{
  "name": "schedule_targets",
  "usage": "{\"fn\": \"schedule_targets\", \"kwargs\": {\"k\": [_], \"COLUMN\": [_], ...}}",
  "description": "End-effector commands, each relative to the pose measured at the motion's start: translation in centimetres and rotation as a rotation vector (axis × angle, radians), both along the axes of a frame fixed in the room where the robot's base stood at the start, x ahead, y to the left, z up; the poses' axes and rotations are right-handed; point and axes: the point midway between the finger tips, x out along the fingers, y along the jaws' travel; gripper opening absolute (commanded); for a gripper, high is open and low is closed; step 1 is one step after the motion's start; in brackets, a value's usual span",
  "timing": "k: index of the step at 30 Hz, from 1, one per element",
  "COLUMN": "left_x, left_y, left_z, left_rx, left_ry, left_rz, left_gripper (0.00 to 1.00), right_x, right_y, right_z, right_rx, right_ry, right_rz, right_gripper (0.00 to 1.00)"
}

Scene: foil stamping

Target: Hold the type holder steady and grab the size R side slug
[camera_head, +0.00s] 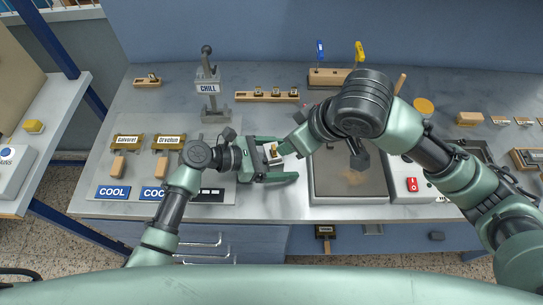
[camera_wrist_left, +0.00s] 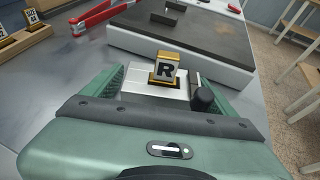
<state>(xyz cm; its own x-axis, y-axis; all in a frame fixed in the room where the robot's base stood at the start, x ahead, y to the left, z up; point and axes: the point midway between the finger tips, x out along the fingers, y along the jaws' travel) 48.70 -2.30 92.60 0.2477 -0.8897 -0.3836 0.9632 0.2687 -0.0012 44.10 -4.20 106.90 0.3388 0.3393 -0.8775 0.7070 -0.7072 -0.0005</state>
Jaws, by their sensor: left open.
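The R slug (camera_wrist_left: 165,68), a gold block with a dark R on a pale face, stands upright at the silver type holder (camera_wrist_left: 150,86). The holder has a black knob (camera_wrist_left: 204,98). My left gripper (camera_head: 290,160) is open, with its fingers on either side of the holder; the fingers also show in the left wrist view (camera_wrist_left: 158,84). I cannot tell whether they touch it. In the head view the slug (camera_head: 272,151) is small between the fingers. My right gripper (camera_head: 293,143) hangs above, beside the upper left finger; its fingertips are too small to read.
A stamping machine with a dark plate (camera_head: 350,180) stands right of the holder, with a red switch (camera_head: 412,184). A wooden slug rack (camera_head: 267,96) and the CHILL stand (camera_head: 208,87) are behind. COOL labels (camera_head: 113,192) lie at left. Red-handled pliers (camera_wrist_left: 95,18) lie near the machine.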

Motion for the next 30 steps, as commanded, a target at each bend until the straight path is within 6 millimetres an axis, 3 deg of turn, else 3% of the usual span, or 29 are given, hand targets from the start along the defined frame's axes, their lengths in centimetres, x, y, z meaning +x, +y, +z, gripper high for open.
{"fn": "schedule_targets", "kwargs": {"k": [9, 11, 19, 27, 28, 30], "left_x": [0.11, 0.11, 0.11, 0.12, 0.12, 0.13], "left_y": [-0.33, -0.33, -0.30, -0.29, -0.29, -0.27], "left_z": [-0.11, -0.11, -0.10, -0.10, -0.10, -0.09], "left_rx": [0.000, 0.000, 0.000, 0.000, 0.000, 0.000], "left_ry": [-0.001, -0.001, -0.001, -0.001, -0.001, -0.001], "left_rz": [0.000, 0.000, 0.001, 0.001, 0.001, 0.001], "left_gripper": [0.87, 0.73, 0.00, 0.00, 0.00, 0.00], "right_x": [0.00, -0.01, 0.00, 0.00, -0.01, -0.06], "right_y": [0.00, 0.01, 0.00, 0.00, 0.01, 0.12], "right_z": [0.00, 0.00, 0.00, 0.00, 0.00, -0.07], "right_rx": [0.000, 0.000, 0.000, 0.000, 0.000, 0.006], "right_ry": [0.000, 0.000, 0.000, 0.000, 0.000, 0.003], "right_rz": [0.000, 0.000, 0.000, 0.000, 0.000, -0.001], "right_gripper": [0.36, 0.36, 0.36, 0.36, 0.34, 0.15]}}
